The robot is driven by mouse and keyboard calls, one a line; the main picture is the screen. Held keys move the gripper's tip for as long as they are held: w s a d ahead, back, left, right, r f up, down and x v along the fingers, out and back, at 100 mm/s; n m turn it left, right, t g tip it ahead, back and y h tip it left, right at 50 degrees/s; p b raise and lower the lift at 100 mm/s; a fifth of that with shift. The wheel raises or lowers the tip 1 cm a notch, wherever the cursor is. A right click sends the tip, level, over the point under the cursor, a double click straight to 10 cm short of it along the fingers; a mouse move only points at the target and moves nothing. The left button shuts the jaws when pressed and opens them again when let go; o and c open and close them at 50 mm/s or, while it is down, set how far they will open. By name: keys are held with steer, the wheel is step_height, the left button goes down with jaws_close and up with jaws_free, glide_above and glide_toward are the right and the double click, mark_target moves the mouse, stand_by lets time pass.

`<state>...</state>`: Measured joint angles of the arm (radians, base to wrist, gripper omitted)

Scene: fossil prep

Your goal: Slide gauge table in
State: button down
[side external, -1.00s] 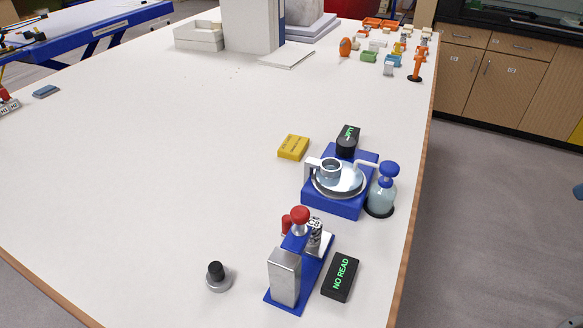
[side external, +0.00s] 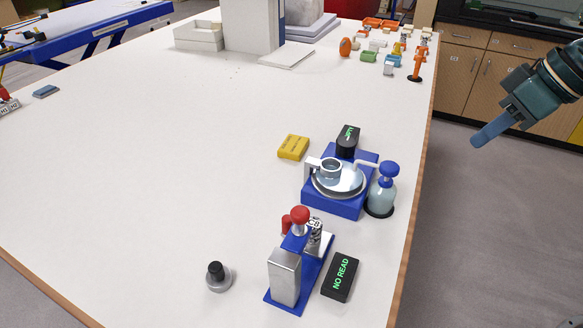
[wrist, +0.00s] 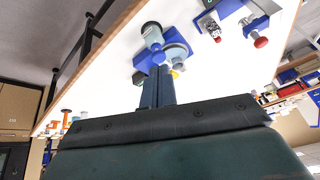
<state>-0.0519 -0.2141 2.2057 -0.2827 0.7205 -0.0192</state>
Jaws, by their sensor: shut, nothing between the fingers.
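Two blue-based devices stand near the table's right edge, and I cannot tell for sure which one is the gauge table. One device (side external: 333,205) has a round silver plate with a metal ring on it and a black display behind. The other (side external: 285,275) has a silver block, a red knob and a small metal cylinder, and its display (side external: 341,277) reads "NO READ". My gripper (side external: 478,143) is shut and empty, out past the right table edge, apart from both devices. In the wrist view my shut fingers (wrist: 158,72) overlap the plate device from this angle.
A wash bottle (side external: 384,192) with a blue cap stands right beside the plate device. A yellow block (side external: 293,147) lies to its left, and a black-knobbed silver weight (side external: 218,277) stands at the front. Small orange and green items sit far back. The table's left and middle are mostly clear.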

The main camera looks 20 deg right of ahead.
steer(key=w+a+f+n+g+y, duration=0.1)
steer(key=w+a+f+n+y, duration=0.1)
steer(key=w+a+f, duration=0.45)
steer(key=n+g+y, duration=0.1)
steer(key=g+y, duration=0.1)
steer(key=y, duration=0.1)
glide_toward(317, 195)
steer(key=shift+s+a+r, duration=0.85)
steer(key=shift+s+r, duration=0.25)
steer(key=shift+r, duration=0.1)
steer(key=shift+f, duration=0.1)
steer(key=x, duration=0.9)
steer(key=shift+f, duration=0.2)
steer(key=a, duration=0.1)
steer(key=s+a, duration=0.1)
steer(key=shift+a+f+n, duration=0.2)
steer(key=shift+a+n, duration=0.1)
steer(key=shift+s+a, duration=0.4)
steer(key=shift+a, duration=0.25)
